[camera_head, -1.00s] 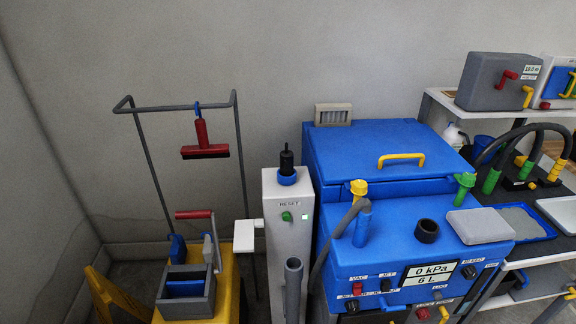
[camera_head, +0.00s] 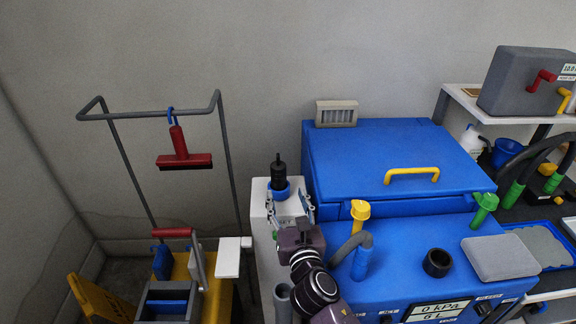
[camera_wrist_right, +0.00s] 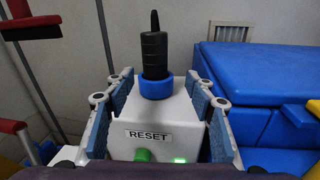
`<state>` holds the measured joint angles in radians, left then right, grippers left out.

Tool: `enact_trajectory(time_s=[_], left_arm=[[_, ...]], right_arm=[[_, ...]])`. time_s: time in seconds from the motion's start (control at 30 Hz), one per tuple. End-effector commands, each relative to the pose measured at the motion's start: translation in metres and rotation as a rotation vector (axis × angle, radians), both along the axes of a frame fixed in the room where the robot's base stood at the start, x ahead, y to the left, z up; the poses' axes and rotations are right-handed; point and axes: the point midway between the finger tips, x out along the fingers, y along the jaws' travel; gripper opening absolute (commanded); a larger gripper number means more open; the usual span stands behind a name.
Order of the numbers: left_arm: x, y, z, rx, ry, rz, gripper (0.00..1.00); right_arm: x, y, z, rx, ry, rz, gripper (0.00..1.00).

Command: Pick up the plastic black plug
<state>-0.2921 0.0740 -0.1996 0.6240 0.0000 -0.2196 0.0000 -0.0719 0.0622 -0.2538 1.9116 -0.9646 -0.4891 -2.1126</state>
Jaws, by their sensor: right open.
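The black plug (camera_head: 279,175) stands upright in a blue ring (camera_head: 280,193) on top of a white post (camera_head: 263,232). In the right wrist view the plug (camera_wrist_right: 153,52) rises from the blue ring (camera_wrist_right: 155,87), just beyond the fingers and about midway between them. My right gripper (camera_head: 290,204) is open and empty, close in front of the ring, with blue-padded fingers on either side of the post's top. The plug is clear of both fingers. My left gripper is in neither view.
A large blue machine (camera_head: 400,160) with a yellow handle stands right of the post. A grey hose and blue stub (camera_head: 361,262) are close to my right arm. A mop-bucket cart and red squeegee (camera_head: 180,150) are at the left. The wall is behind.

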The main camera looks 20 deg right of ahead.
Motion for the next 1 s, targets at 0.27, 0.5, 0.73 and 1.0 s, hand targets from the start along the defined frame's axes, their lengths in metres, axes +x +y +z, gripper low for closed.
enact_trajectory(time_s=[0.27,0.5,0.73,1.0], left_arm=[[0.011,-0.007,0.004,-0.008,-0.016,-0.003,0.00],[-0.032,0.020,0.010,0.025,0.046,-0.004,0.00],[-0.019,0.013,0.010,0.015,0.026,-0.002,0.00],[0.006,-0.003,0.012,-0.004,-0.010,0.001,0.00]], right_arm=[[0.025,0.005,0.006,-0.078,-0.013,0.019,0.50],[0.056,0.000,0.014,-0.074,-0.013,0.018,0.50],[0.080,-0.003,0.011,-0.074,-0.010,0.019,0.50],[0.082,-0.003,0.010,-0.073,-0.009,0.019,0.47]])
